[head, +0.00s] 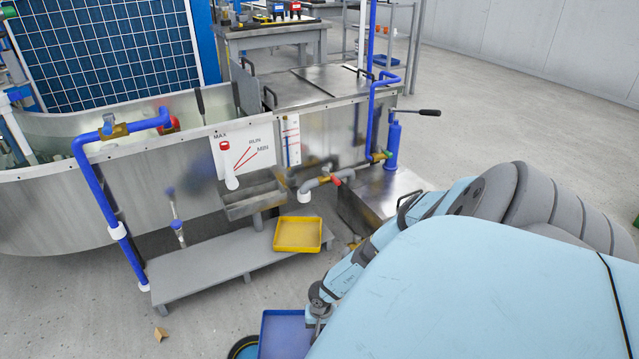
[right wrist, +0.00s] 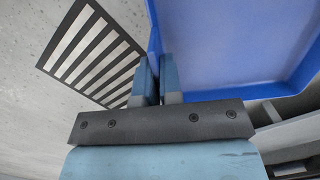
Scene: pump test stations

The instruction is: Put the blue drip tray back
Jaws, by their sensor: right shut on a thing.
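The blue drip tray (head: 285,335) is at the bottom of the head view, partly cut off by the lower edge. It is in front of the low grey bench. My right gripper (right wrist: 158,85) is shut on the tray's side wall in the right wrist view, where the tray (right wrist: 235,45) fills the upper right and looks empty. My right arm hides part of the tray in the head view. My left gripper is not in view.
A yellow tray (head: 298,234) lies on the right end of the low grey bench (head: 205,273). A metal trough (head: 248,204) is above the bench, below the tank's level plate (head: 247,152). A blue pipe (head: 100,200) stands at left. A striped floor grate (right wrist: 88,62) shows in the wrist view.

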